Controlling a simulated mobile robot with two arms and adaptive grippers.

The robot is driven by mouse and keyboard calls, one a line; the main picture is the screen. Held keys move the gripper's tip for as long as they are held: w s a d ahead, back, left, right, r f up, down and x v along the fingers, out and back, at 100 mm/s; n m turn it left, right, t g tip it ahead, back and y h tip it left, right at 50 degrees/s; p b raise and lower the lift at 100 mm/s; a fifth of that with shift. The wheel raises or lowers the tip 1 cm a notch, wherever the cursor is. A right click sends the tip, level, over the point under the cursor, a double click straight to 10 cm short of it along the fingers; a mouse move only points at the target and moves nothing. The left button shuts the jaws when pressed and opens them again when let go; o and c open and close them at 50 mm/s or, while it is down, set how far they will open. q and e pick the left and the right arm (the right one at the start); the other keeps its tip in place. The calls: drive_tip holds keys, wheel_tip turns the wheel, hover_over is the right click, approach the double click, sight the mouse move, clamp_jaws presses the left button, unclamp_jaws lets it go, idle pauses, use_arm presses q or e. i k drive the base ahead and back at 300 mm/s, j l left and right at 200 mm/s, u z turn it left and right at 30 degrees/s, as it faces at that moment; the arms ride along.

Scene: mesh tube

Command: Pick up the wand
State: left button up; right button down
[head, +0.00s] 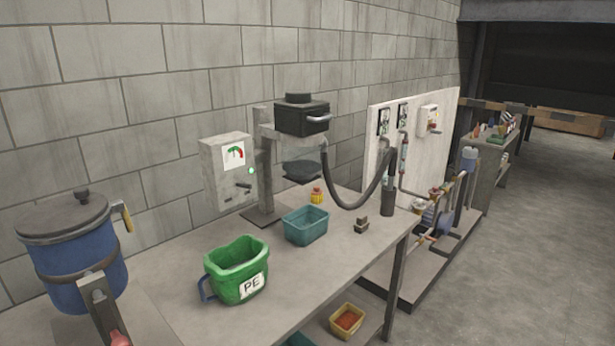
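A dark hose (343,203) hangs in a loop from the black-headed machine (302,118). Its far end rises to a dark upright cylinder (387,200) near the table's right end, which looks like the wand. I cannot tell whether that cylinder stands on the table or hangs at its edge. Neither of my grippers shows in the head view.
On the grey table (310,275) stand a green PE bucket (238,272), a teal bin (306,225), a small yellow item (317,196) and a small dark block (361,225). A blue lidded pot (80,262) is at left. Open floor (520,250) lies right.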

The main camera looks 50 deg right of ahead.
sight(393, 163)
drive_tip(key=z, duration=0.8)
drive_tip(key=l+z, duration=0.1)
drive_tip(key=z, duration=0.35)
drive_tip(key=i+z, duration=0.1)
drive_tip(key=z, duration=0.7)
